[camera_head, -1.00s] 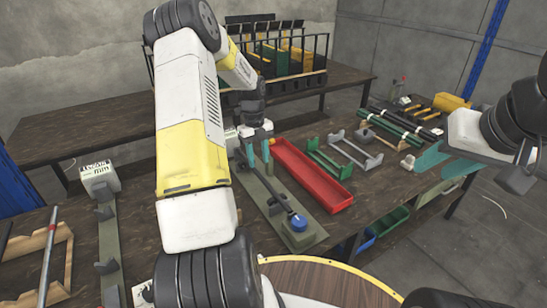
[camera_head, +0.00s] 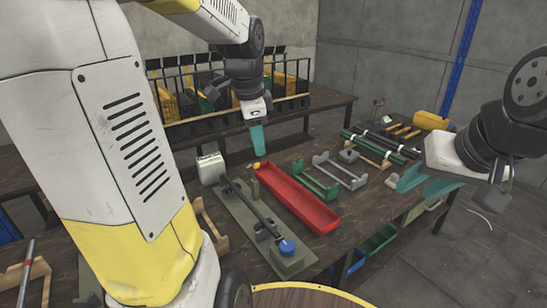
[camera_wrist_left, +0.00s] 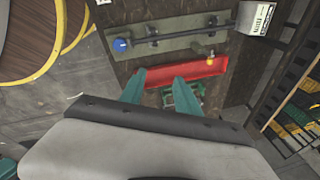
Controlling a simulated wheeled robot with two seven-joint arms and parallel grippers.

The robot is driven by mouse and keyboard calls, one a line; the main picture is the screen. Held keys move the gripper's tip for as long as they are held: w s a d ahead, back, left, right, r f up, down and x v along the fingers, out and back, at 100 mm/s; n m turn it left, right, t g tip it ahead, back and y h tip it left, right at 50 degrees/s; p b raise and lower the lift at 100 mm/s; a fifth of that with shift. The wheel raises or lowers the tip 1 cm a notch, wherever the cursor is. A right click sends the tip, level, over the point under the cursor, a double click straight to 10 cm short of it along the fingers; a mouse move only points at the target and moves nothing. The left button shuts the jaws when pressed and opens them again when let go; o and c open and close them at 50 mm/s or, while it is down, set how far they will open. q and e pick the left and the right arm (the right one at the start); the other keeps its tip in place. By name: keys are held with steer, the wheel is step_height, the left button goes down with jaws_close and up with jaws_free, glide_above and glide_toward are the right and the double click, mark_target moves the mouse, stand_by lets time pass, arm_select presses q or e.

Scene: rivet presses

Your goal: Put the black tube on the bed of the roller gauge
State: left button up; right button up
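A long black tube (camera_head: 250,206) lies lengthwise over a grey-green bed (camera_head: 234,217) with a blue knob (camera_head: 287,246) at its near end. In the left wrist view the tube (camera_wrist_left: 185,34) crosses the bed's low supports. I cannot tell for sure that this bed is the roller gauge. My left gripper (camera_head: 258,138) is raised beyond the far end of the red tray. In the left wrist view its teal fingers (camera_wrist_left: 158,78) are apart with nothing between them. My right gripper (camera_head: 455,178) hangs at the right, fingers apart and empty.
A red tray (camera_head: 297,199), a green cradle (camera_head: 316,182) and a grey cradle (camera_head: 341,169) stand right of the bed. A white box (camera_head: 210,168) stands at its far end. My left arm covers the left of the table.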

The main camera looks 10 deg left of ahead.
arm_select(q)
steer(key=s+d+r+n+t+h, duration=0.1)
steer(key=s+d+n, duration=0.1)
steer(key=s+n, duration=0.4)
steer(key=s+d+r+n+t, duration=0.1)
steer(key=s+d+n+t, duration=0.1)
steer(key=s+n, duration=0.4)
steer(key=shift+s+d+r+h, duration=0.15)
steer(key=shift+s+d+h, duration=0.4)
steer(key=shift+s, duration=0.6)
